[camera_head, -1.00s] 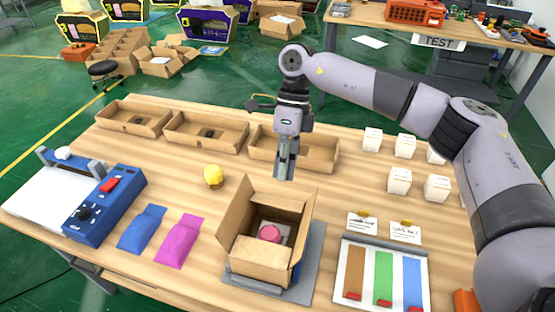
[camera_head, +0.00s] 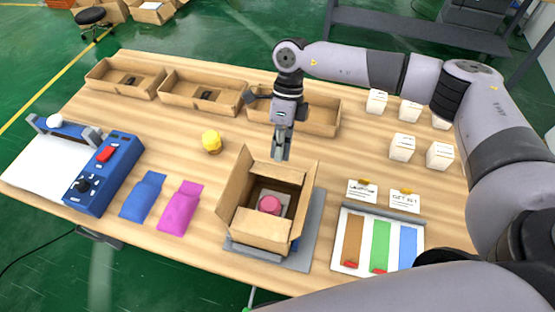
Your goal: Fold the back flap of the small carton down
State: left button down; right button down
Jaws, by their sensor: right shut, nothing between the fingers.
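The small carton (camera_head: 262,234) is brown cardboard and stands open on a grey mat (camera_head: 306,243) at the front middle of the table. Its left and right flaps stand up. The front flap leans outward toward the front. The back flap (camera_head: 277,171) stands up at the far edge, just below my right gripper. A pink round item (camera_head: 270,204) lies inside the carton. My right gripper (camera_head: 281,156) points down, shut and empty, at the back flap's top edge; I cannot tell if it touches. My left gripper is not in view.
Brown trays (camera_head: 205,107) stand along the back. White boxes (camera_head: 403,147) stand at the right, with a colour-striped board (camera_head: 379,243) in front. A yellow item (camera_head: 211,142), blue and pink pouches (camera_head: 180,207) and a blue device (camera_head: 104,174) are at the left.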

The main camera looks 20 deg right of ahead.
aim_at(275, 178)
jog(key=p+x, duration=0.1)
jog(key=x, duration=0.2)
jog(key=shift+s+a+f+p, duration=0.1)
jog(key=shift+s+f+p, duration=0.1)
jog(key=shift+f+p, duration=0.1)
jog(key=shift+s+a+f, duration=0.1)
jog(key=shift+f, duration=0.35)
jog(key=shift+s+f+b, duration=0.1)
jog(key=shift+f+b, duration=0.15)
jog(key=shift+b, duration=0.1)
jog(key=b, duration=0.2)
jog(key=s+f+b, duration=0.1)
jog(key=shift+a+f+b, duration=0.25)
jog(key=shift+a+b, duration=0.1)
jog(key=shift+b, duration=0.05)
jog(key=shift+s+a+f+b, duration=0.1)
jog(key=shift+b, duration=0.55)
jog(key=shift+r, duration=0.3)
